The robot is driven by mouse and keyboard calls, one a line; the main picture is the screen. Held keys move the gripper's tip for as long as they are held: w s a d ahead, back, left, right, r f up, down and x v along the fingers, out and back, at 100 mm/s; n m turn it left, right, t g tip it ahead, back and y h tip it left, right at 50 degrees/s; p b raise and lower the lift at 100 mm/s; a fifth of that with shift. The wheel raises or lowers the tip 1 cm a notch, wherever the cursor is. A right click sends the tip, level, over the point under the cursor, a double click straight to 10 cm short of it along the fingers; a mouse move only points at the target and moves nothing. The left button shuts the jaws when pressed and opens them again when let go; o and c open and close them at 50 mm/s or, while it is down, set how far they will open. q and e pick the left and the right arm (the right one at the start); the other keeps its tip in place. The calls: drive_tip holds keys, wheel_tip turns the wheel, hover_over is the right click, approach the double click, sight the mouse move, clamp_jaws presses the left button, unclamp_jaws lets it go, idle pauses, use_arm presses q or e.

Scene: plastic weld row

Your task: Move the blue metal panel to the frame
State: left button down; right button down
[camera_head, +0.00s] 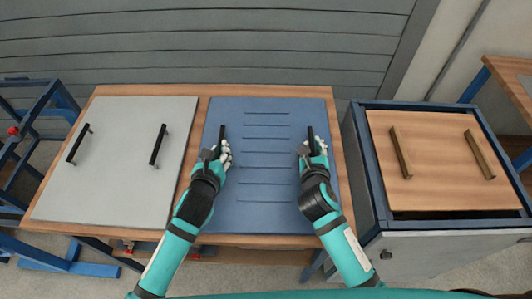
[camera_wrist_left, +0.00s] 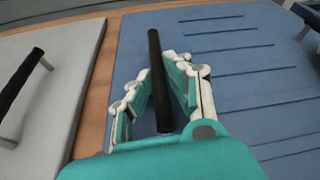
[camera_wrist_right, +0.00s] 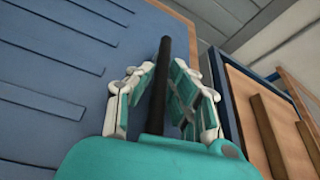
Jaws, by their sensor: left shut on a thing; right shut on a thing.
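The blue metal panel (camera_head: 262,170) with dark slots lies flat on the wooden table, right of a grey panel. It has a black handle near each side. My left gripper (camera_head: 221,151) is shut on its left handle (camera_wrist_left: 154,60); the fingers sit on both sides of the bar in the left wrist view. My right gripper (camera_head: 313,150) is shut on its right handle (camera_wrist_right: 164,70), which stands between the fingers in the right wrist view. A blue tubular frame (camera_head: 50,110) stands at the far left, but I cannot tell whether it is the task's frame.
The grey panel (camera_head: 115,185) with two black handles lies on the left of the table (camera_head: 268,91). At the right, a blue-edged cabinet (camera_head: 360,180) holds a wooden panel (camera_head: 440,140) with two wooden handles. A grey slatted wall (camera_head: 220,45) stands behind.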

use_arm(q)
drive_tip(key=shift+r, duration=0.2)
use_arm(e)
drive_tip(key=shift+r, duration=0.2)
